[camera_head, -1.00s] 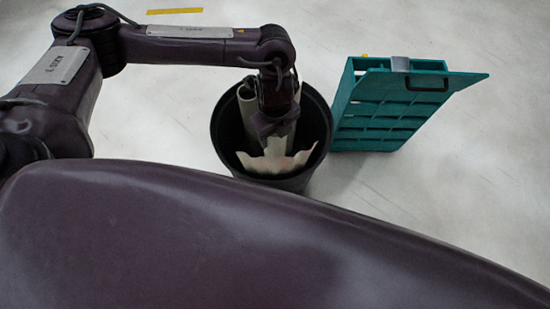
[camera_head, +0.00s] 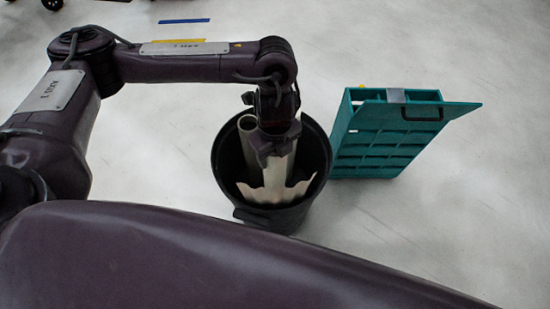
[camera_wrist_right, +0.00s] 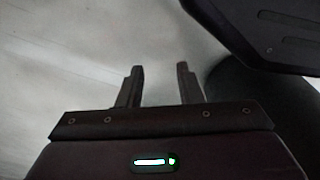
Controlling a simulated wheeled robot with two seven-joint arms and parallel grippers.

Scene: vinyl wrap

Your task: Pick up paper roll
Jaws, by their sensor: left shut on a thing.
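A black bin (camera_head: 228,172) stands on the floor in the middle of the head view. My left gripper (camera_head: 277,150) points down over the bin and is shut on a pale paper roll (camera_head: 275,180). The roll hangs below the fingers, with a flared, ragged-edged sheet around its lower part inside the bin. A second pale roll (camera_head: 248,137) leans inside the bin, just left of the gripper. The bin's bottom is hidden. My right gripper (camera_wrist_right: 161,78) shows in the right wrist view with its two fingers apart and nothing between them.
A teal slatted rack (camera_head: 372,135) with a flat top panel stands close to the bin's right side. Yellow and blue tape strips (camera_head: 184,21) mark the floor at the back. Dark wheels (camera_head: 52,4) show at the top left. Floor right of the rack is clear.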

